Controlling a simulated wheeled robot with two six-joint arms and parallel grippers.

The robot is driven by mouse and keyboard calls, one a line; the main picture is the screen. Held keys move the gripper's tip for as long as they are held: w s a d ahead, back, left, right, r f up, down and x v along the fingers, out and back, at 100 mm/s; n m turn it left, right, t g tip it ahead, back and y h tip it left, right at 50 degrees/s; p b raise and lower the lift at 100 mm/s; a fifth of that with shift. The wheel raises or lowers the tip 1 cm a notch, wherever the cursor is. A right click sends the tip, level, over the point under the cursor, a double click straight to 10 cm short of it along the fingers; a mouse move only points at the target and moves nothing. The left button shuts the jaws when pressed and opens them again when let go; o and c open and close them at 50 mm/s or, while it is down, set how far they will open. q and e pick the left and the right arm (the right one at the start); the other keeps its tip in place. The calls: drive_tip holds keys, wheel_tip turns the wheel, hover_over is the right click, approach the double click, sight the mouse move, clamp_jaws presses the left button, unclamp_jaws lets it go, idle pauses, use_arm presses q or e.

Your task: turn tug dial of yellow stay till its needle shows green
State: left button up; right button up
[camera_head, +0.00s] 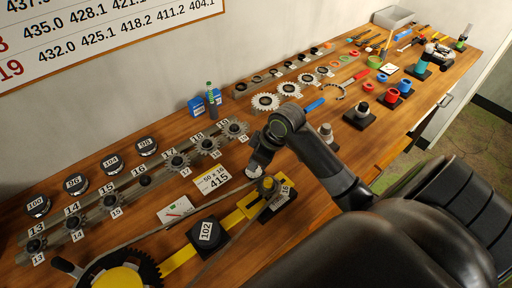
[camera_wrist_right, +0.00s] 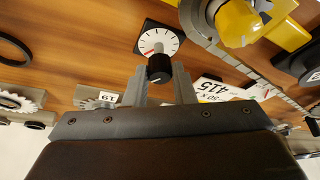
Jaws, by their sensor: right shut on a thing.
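The yellow stay (camera_head: 181,258) runs along the front of the bench, under the chain and past a black block marked 102. Its yellow end also shows at the top right of the right wrist view (camera_wrist_right: 238,22). The tug dial (camera_wrist_right: 158,36) has a white face with dark ticks and a small red mark at its lower left; no green is visible on it. Its black knob (camera_wrist_right: 160,69) sits between the fingertips of my right gripper (camera_wrist_right: 160,80), which is shut on it. In the head view my right gripper (camera_head: 258,160) reaches down beside the stay's far end. My left gripper is out of view.
A chain passes around a large black toothed ring (camera_head: 150,266) and the sprocket marked 16. Racks of numbered sprockets (camera_head: 144,181) stand behind. Cups and tools fill the bench's far right.

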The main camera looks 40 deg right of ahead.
drive_tip(key=shift+m+p, duration=0.5)
drive_tip(key=shift+m, duration=0.1)
drive_tip(key=o, duration=1)
drive_tip(key=shift+r, duration=0.15)
drive_tip(key=v, duration=1.7)
drive_tip(key=shift+s+a+p, duration=0.25)
drive_tip(key=shift+s+p, duration=0.1)
drive_tip(key=shift+p, duration=0.05)
